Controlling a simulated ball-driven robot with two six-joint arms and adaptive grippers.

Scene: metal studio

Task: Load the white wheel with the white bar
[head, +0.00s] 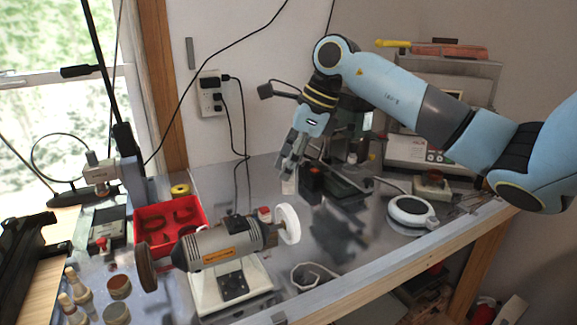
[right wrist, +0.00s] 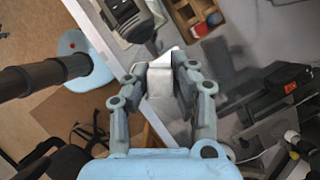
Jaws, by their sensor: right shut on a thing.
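The white wheel (head: 288,224) is on the right end of a grey bench polisher (head: 222,246). My right gripper (head: 286,172) is above the bench, behind the wheel and higher, apart from it. It is shut on the white bar (head: 288,187), whose lower end shows below the fingertips. In the right wrist view the bar (right wrist: 160,80) is between the two fingers of my right gripper (right wrist: 163,68). The fingers hide part of the bar. The bar does not touch the wheel. My left gripper is not in view.
A red tray (head: 160,246) stands behind the polisher at left. A dark wheel (head: 146,270) is on the polisher's left end.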

